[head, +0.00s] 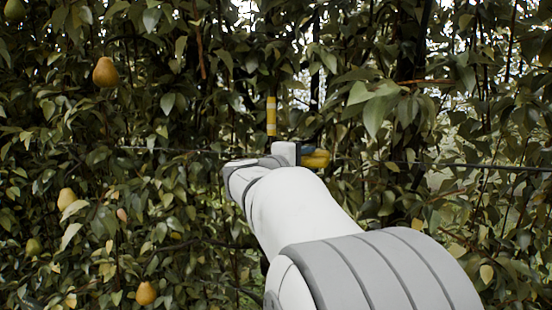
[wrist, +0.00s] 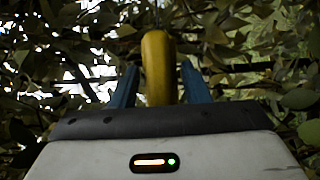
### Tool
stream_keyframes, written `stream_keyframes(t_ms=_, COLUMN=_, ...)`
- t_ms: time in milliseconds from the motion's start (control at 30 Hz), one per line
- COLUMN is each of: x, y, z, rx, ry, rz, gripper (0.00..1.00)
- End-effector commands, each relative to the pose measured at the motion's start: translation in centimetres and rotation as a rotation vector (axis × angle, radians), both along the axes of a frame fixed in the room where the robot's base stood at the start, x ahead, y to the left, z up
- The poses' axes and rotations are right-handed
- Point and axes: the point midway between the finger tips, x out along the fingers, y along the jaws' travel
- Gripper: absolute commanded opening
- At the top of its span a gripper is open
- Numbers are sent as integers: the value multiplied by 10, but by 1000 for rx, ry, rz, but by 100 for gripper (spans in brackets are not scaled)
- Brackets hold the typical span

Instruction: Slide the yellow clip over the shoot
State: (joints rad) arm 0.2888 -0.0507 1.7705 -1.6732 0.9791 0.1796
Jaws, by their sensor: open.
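A yellow, rounded piece, which looks like the clip (wrist: 156,48), stands between the two blue fingers of my gripper (wrist: 159,68) in the wrist view. The fingers are apart, with a narrow gap on each side of it. In the head view a yellow piece (head: 316,158) shows just right of my wrist, probably the same clip; my arm hides most of the gripper there. An upright yellow stem with pale bands (head: 271,116) rises behind my wrist. I cannot tell whether it is the shoot, or whether the clip touches it.
Dense leaves fill the background. Pears hang at the left, one high up (head: 106,72), one lower (head: 67,199) and one near the bottom (head: 146,293). A thin dark horizontal line (head: 490,167) crosses at the right. A leafy twig (head: 378,98) juts out at the upper right.

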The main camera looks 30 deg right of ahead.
Motion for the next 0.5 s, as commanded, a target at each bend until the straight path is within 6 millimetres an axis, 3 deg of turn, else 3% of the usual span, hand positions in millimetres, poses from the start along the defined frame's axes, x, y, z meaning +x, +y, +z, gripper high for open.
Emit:
stream_keyframes(t_ms=200, x=5, y=-15, z=0, rx=1, ry=-1, rz=0, gripper=42)
stream_keyframes(t_ms=433, x=5, y=-15, z=0, rx=1, ry=-1, rz=2, gripper=42)
stream_keyframes(t_ms=500, x=5, y=-15, z=0, rx=1, ry=-1, rz=2, gripper=37)
